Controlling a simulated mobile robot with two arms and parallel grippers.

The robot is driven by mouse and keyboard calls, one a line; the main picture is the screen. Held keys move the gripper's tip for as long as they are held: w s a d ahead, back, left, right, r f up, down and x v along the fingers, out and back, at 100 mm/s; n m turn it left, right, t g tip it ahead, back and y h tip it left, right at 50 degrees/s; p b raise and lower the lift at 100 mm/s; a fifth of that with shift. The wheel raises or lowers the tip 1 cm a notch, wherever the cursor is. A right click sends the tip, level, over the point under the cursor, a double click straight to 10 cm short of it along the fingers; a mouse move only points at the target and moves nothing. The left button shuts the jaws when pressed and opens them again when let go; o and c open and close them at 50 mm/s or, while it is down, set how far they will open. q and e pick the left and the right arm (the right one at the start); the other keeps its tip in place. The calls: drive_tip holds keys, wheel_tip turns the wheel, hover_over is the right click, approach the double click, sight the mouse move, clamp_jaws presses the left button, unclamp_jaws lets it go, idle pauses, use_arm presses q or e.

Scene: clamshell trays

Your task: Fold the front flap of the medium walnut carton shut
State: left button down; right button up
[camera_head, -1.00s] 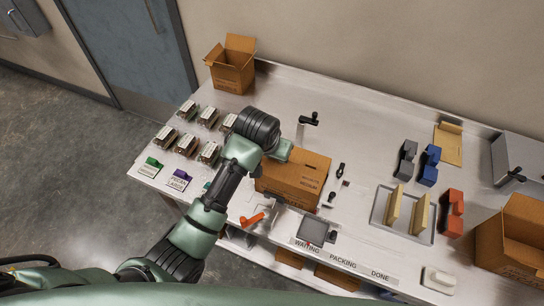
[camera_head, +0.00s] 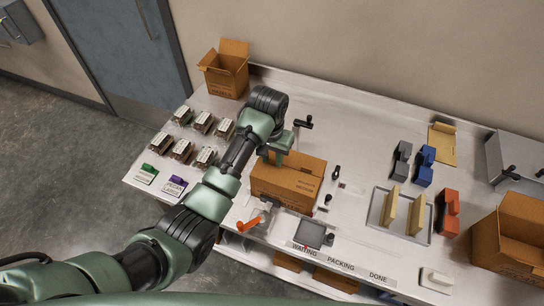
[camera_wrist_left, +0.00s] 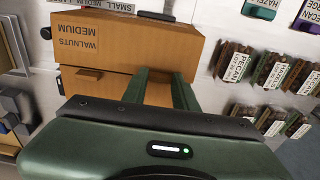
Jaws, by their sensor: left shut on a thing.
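The walnut carton (camera_head: 283,183) is a brown box near the front middle of the bench, with its top looking closed. In the left wrist view the carton (camera_wrist_left: 150,45) carries upside-down "WALNUTS MEDIUM" lettering. My left gripper (camera_head: 279,157) reaches down at the carton's back left and hides that part. In the left wrist view the two green fingers of my left gripper (camera_wrist_left: 165,74) touch the carton, with brown board between them. I cannot tell exactly which panel they grip, nor how the front flap stands. My right gripper is not in view.
An open carton (camera_head: 224,76) stands at the back left and another (camera_head: 511,238) at the right. Several nut packs (camera_head: 202,122) stand at the left. A grey tray (camera_head: 379,222) holds two yellowish pieces. An orange tool (camera_head: 246,222) lies by the front edge.

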use_arm(q)
drive_tip(key=shift+f, duration=0.15)
drive_tip(key=c, duration=1.1)
unclamp_jaws()
drive_tip(key=r, duration=0.2)
drive_tip(key=r+b, duration=0.1)
drive_tip(key=r, duration=0.4)
drive_tip(key=shift+s+r+b, duration=0.35)
drive_tip(key=shift+r+b, duration=0.05)
